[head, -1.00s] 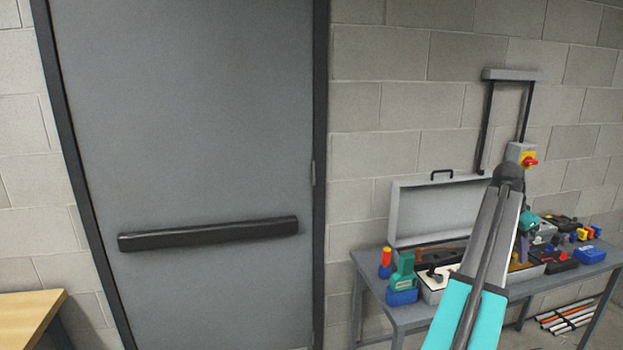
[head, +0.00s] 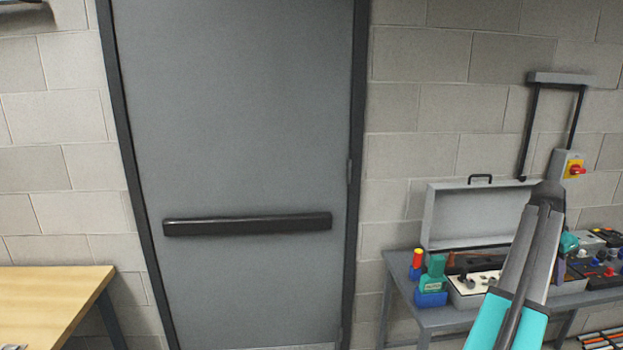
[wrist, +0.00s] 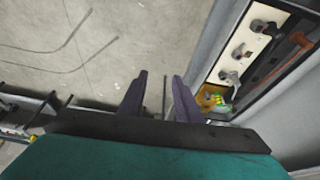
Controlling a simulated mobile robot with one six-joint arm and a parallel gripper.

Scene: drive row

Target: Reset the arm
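My arm (head: 530,245), grey with turquoise sections, rises in front of the workbench at the right of the head view. A teal part (head: 568,242), which looks like my wrist end, shows just behind its upper link. My gripper (wrist: 159,77) shows in the wrist view with two dark fingers apart and nothing between them. Below the fingers is concrete floor (wrist: 70,40). The open case (wrist: 245,60) lies close to the right of the fingers; I cannot tell whether they touch it.
The grey workbench (head: 400,290) bears the open case (head: 470,215), a green-and-blue item (head: 432,283) and several tools. A red-and-yellow switch (head: 571,168) is on the wall behind. A grey door (head: 240,120) with a black push bar (head: 248,224) is in the middle. A wooden table (head: 50,300) stands at left.

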